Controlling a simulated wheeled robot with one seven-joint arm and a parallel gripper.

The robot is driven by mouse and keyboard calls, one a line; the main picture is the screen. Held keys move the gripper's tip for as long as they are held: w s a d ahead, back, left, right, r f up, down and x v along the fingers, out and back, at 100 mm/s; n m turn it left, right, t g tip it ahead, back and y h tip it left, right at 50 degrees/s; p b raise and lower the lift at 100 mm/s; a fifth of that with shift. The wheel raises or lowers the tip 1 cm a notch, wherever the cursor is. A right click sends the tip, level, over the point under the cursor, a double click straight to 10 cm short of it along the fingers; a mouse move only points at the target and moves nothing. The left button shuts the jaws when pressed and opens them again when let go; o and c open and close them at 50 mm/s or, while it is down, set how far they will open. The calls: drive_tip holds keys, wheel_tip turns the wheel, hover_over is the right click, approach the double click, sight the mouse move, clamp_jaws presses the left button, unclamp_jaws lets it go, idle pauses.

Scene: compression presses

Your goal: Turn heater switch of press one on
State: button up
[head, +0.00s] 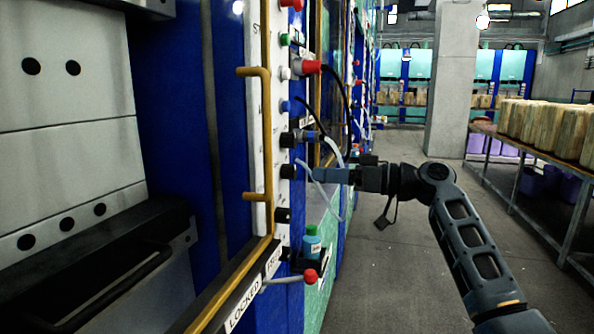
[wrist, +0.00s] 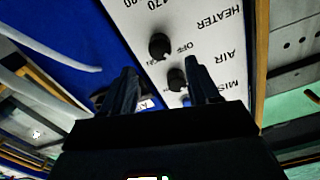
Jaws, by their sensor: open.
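The control panel (head: 262,110) is a white strip on the blue press at the left in the head view. In the wrist view its lettering is upside down. The heater switch (wrist: 159,45) is a round black knob beside the word HEATER, with OFF and ON marks; its setting is too small to tell. The air knob (wrist: 177,79), also black, sits nearer my gripper. My gripper (wrist: 160,68) is open and empty, its fingers pointing at the panel, with the heater switch just beyond the tips. In the head view my gripper (head: 318,174) is close to the panel's black knobs.
A yellow handle bar (head: 267,130) stands out along the panel. A green-capped bottle (head: 311,243) and a red knob (head: 310,276) are below my gripper. Cables and a pale hose hang nearby. The aisle floor (head: 390,270) is clear; a rack stands at the right.

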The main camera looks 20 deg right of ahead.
sight(296, 172)
drive_tip(key=p+x, duration=0.1)
drive_tip(key=x, duration=0.5)
drive_tip(key=shift+w+a, duration=0.25)
drive_tip(key=shift+a, duration=0.05)
drive_tip(key=c, duration=1)
drive_tip(key=shift+c, duration=0.2)
drive_tip(key=shift+m, duration=0.3)
drive_tip(key=m+p, duration=0.1)
drive_tip(key=m, duration=0.4)
drive_tip(key=shift+m, duration=0.3)
drive_tip(key=m+p, duration=0.3)
drive_tip(key=m, duration=0.2)
drive_tip(key=shift+d+m, duration=0.1)
drive_tip(key=shift+m, duration=0.2)
drive_tip(key=shift+f, duration=0.1)
